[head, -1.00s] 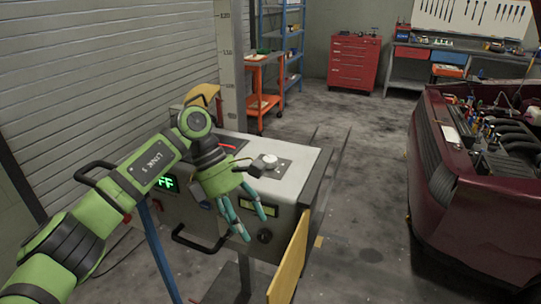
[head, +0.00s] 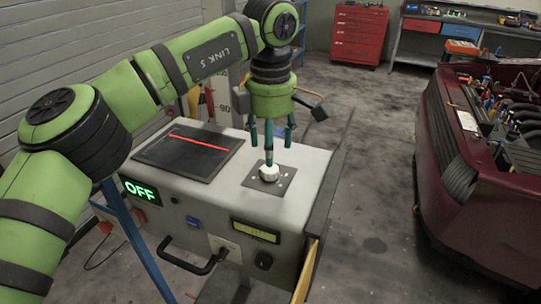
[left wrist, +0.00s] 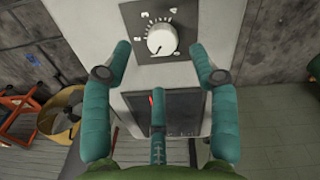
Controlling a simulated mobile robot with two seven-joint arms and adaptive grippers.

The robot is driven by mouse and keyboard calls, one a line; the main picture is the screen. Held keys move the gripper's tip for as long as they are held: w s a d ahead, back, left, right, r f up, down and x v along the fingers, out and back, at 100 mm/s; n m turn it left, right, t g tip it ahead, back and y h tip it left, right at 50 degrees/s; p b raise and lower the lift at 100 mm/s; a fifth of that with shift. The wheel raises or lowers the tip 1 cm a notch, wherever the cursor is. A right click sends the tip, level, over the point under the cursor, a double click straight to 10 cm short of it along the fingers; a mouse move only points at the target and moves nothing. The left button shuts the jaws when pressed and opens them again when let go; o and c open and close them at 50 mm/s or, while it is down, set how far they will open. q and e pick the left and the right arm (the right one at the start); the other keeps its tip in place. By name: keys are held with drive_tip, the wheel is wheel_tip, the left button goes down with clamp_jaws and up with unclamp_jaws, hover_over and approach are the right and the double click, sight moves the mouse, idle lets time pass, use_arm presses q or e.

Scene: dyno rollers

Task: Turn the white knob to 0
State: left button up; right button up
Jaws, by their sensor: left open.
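The white knob (head: 269,172) sits on a dark square plate (head: 257,182) on top of the light grey console (head: 215,200). In the left wrist view the knob (left wrist: 161,40) has a dial scale around it, with marks too small to read surely. My left gripper (head: 271,146) points down just above and behind the knob, its teal fingers spread and empty. In the left wrist view my left gripper (left wrist: 160,75) has its fingers apart, with the knob beyond them and not touched. My right gripper is not in view.
A green "OFF" display (head: 141,190) is on the console's front, near a black handle (head: 188,262). A dark panel with a red line (head: 188,150) lies left of the knob. A dark red car (head: 470,170) stands at right, with clear floor between.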

sight(270, 170)
use_arm(q)
drive_tip(key=f, duration=0.2)
drive_tip(key=f+p, duration=0.1)
drive_tip(key=f, duration=0.1)
drive_tip(key=shift+s, duration=0.25)
drive_tip(key=shift+w+f, duration=0.15)
drive_tip(key=shift+f, duration=0.65)
drive_tip(key=c, duration=1.1)
drive_tip(key=shift+c, duration=0.3)
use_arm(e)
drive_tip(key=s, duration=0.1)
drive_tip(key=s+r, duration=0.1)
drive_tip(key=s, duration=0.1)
